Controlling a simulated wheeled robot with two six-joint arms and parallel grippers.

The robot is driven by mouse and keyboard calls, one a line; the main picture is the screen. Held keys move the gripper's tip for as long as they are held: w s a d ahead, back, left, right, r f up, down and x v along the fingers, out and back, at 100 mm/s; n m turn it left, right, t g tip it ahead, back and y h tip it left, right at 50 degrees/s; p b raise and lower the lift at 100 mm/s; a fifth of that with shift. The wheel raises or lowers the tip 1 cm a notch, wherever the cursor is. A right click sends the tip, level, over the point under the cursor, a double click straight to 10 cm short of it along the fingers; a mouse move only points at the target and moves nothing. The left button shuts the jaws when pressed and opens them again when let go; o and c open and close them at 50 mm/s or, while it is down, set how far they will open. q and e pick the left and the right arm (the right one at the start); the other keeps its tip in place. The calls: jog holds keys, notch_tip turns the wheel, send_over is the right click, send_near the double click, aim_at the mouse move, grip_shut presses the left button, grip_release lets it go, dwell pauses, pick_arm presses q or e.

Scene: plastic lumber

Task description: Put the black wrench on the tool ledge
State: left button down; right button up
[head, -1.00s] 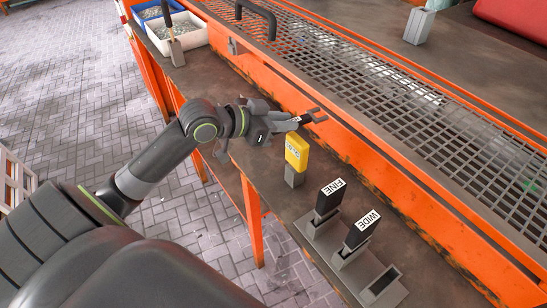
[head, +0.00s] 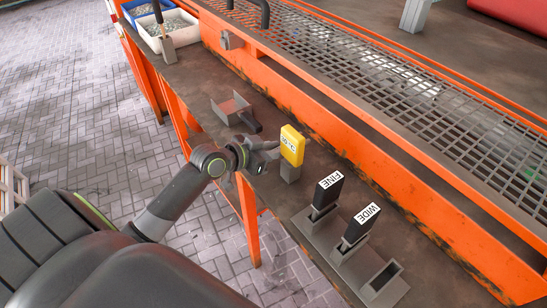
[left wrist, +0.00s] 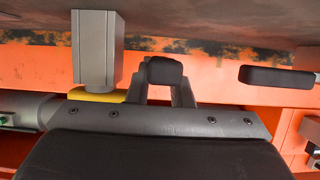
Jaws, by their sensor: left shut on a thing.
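My left gripper (head: 268,152) is low over the near edge of the brown ledge (head: 300,198), just left of a yellow-topped block. It is shut on a black thing (left wrist: 163,70), which shows as a small dark block between the fingers in the left wrist view. I take it to be the black wrench; its shape is mostly hidden. I cannot tell whether it touches the ledge. A grey scoop-like tool with a black handle (head: 248,122) lies on the ledge beyond the gripper. The right gripper is not in view.
The yellow block (head: 292,144) on its grey post stands close beside the gripper. Black tools labelled FINE (head: 328,188) and WIDE (head: 360,222) stand in grey holders nearer me. White (head: 184,38) and blue bins stand at the far end. An orange wall (head: 340,130) backs the ledge.

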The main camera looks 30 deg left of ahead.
aim_at(274, 164)
pick_arm(q)
jog(key=shift+f, duration=1.65)
jog(key=shift+f+b, duration=0.15)
jog(key=shift+b, duration=0.15)
jog(key=c, duration=1.3)
grip_release()
